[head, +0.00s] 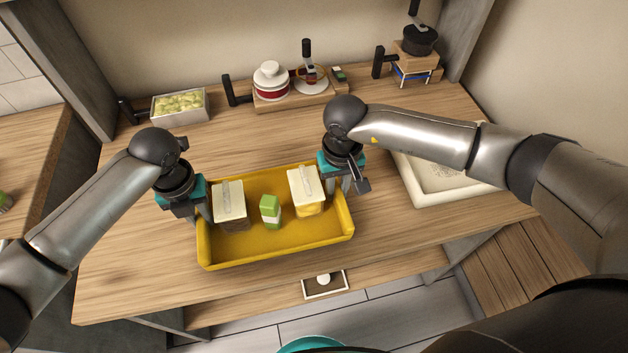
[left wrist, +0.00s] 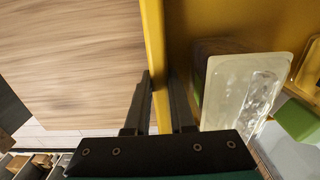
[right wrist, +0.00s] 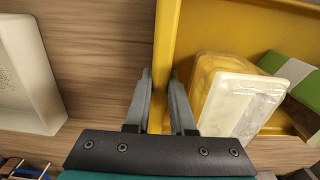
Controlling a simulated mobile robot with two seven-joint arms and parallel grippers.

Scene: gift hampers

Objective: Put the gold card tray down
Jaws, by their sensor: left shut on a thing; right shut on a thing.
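The gold card tray (head: 270,246) is a yellow, low-walled tray over the front middle of the wooden table in the head view. My left gripper (head: 205,215) is shut on its left wall, which also shows between the fingers in the left wrist view (left wrist: 153,45). My right gripper (head: 342,188) is shut on its right wall, seen in the right wrist view (right wrist: 168,40). Inside stand a white-lidded brown box (head: 229,201), a green and white carton (head: 270,211) and a white-lidded yellow box (head: 306,190). I cannot tell whether the tray's underside touches the table.
A cream tray (head: 440,185) lies right of my right gripper. At the back are a metal bin of green pieces (head: 180,106), a wooden board (head: 290,99) with a white-and-red jar (head: 271,80), and a wooden stand (head: 415,62). The table's front edge is near the tray.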

